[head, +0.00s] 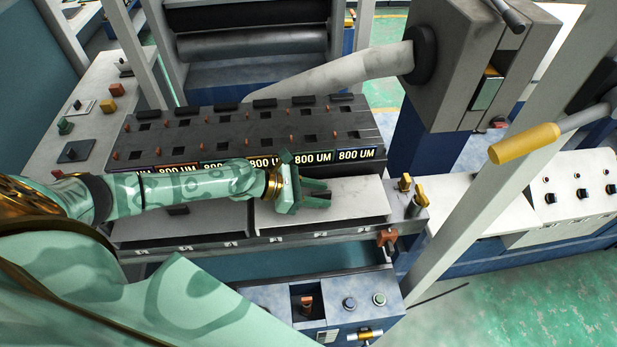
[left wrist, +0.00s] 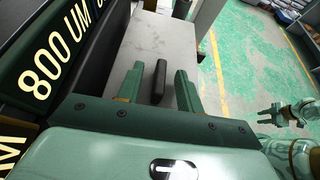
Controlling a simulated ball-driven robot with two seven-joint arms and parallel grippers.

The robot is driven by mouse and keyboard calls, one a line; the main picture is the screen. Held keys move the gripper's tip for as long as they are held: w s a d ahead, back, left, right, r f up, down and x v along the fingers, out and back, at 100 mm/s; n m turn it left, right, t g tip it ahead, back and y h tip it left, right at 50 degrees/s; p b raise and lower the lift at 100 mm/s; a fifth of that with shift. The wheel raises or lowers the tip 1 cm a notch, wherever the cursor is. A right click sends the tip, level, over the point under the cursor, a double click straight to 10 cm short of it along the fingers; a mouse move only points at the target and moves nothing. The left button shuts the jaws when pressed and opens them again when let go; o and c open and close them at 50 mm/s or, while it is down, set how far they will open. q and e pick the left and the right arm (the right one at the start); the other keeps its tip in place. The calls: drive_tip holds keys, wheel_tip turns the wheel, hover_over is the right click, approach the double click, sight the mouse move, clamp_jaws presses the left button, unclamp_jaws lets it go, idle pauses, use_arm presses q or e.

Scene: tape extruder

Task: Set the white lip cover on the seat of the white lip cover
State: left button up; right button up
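The white lip cover (head: 360,204) is a flat pale plate on the front of the machine, in front of the row of "800 UM" labels. In the left wrist view the pale plate (left wrist: 178,42) carries a dark bar handle (left wrist: 159,80). My left gripper (head: 324,193) is over the plate. Its open fingers stand either side of the handle, with gaps showing in the left wrist view (left wrist: 159,70). The seat cannot be told apart from the surfaces around the cover. My right gripper (left wrist: 284,115) is small at the right of the left wrist view; its finger opening is unclear.
A grey plate (head: 190,226) lies left of the white one, partly under my left arm. The dark block (head: 240,128) with small red pegs rises behind. Yellow knobs (head: 405,183) and an orange clamp (head: 387,238) stand at the right end. A slanted post with a yellow handle (head: 524,145) is further right.

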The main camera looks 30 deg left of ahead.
use_arm(q)
drive_tip(key=v, duration=1.5)
drive_tip(key=shift+s+a+r, duration=0.3)
drive_tip(key=shift+a+r, duration=0.05)
drive_tip(key=shift+a, duration=0.15)
